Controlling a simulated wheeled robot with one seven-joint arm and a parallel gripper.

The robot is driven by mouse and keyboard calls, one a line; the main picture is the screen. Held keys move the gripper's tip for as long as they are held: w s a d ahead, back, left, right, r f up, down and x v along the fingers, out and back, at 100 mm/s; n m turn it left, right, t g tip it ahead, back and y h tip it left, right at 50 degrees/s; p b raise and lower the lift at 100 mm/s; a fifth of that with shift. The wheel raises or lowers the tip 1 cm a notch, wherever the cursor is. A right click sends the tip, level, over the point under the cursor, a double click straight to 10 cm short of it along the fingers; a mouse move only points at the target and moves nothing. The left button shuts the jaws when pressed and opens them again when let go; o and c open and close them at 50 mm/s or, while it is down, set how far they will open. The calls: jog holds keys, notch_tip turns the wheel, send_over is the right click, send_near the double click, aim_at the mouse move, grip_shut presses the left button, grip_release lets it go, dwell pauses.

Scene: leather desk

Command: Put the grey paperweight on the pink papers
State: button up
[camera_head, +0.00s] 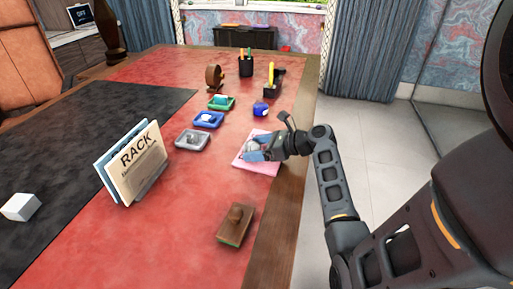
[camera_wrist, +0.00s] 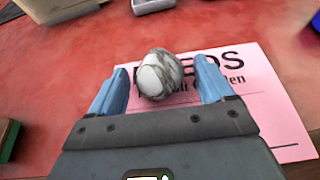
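The pink papers (camera_head: 265,167) lie on the red leather near the desk's right edge, and they also show in the wrist view (camera_wrist: 278,115). The grey paperweight (camera_wrist: 160,74) is a rounded, white-and-grey marbled stone. It stands over the left part of the papers and hides some of their print. My gripper (camera_wrist: 162,85) has its two blue fingers apart, one on each side of the stone, with a narrow gap at each side. In the head view my gripper (camera_head: 258,150) is low over the papers and partly hides the stone (camera_head: 250,147).
A grey tray (camera_head: 178,143), a blue tray (camera_head: 197,122) and a green tray (camera_head: 212,106) stand left of and behind the papers. A wooden stamp (camera_head: 235,223) lies in front.

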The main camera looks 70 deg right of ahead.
jog(key=shift+r, duration=0.1)
jog(key=shift+s+r, duration=0.15)
jog(key=v, duration=1.1)
jog(key=shift+s+r, duration=0.15)
jog(key=shift+s, duration=0.15)
